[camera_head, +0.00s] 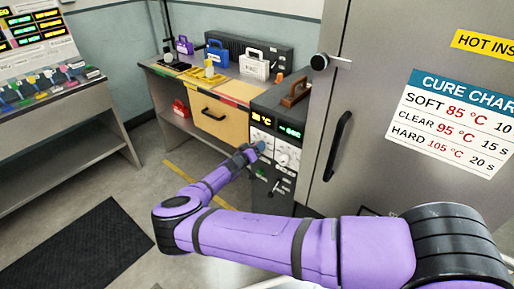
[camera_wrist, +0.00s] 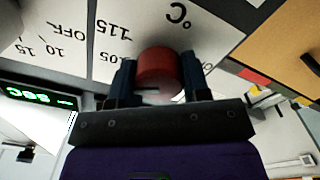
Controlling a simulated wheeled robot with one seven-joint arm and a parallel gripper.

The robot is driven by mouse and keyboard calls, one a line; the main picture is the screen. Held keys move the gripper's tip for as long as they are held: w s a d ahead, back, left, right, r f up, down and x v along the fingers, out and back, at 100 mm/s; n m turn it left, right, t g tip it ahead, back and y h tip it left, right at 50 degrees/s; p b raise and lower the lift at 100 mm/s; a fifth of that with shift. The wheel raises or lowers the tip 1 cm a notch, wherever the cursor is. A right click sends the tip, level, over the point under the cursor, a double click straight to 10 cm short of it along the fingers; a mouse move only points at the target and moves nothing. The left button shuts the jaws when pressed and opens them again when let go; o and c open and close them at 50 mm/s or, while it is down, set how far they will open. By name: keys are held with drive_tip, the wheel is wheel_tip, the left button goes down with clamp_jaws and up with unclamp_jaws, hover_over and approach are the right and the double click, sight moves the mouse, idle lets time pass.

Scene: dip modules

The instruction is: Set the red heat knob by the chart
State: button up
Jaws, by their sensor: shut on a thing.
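The red heat knob (camera_wrist: 158,70) sits between the two fingers of my gripper (camera_wrist: 158,80), which is shut on it. The knob's pointer is hidden. In the head view my gripper (camera_head: 258,147) is at the control panel's left dial and hides the knob. The cure chart (camera_head: 452,122) on the grey door reads SOFT 85 °C 10, CLEAR 95 °C 15 s, HARD 105 °C 20 s. An amber display (camera_head: 262,119) ends in "°C"; its digits are too small to read.
A second dial (camera_head: 287,156) and a green display (camera_head: 291,130) are right of my gripper. Switches (camera_head: 278,188) sit below. A black door handle (camera_head: 337,146) stands out at the right. A bench with a yellow drawer (camera_head: 224,121) is to the left.

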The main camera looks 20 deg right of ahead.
idle(0.3)
drive_tip(key=o, duration=0.9)
drive_tip(key=shift+o, duration=0.2)
drive_tip(key=shift+a, duration=0.1)
drive_tip(key=v, duration=1)
drive_tip(key=shift+s+a, duration=0.25)
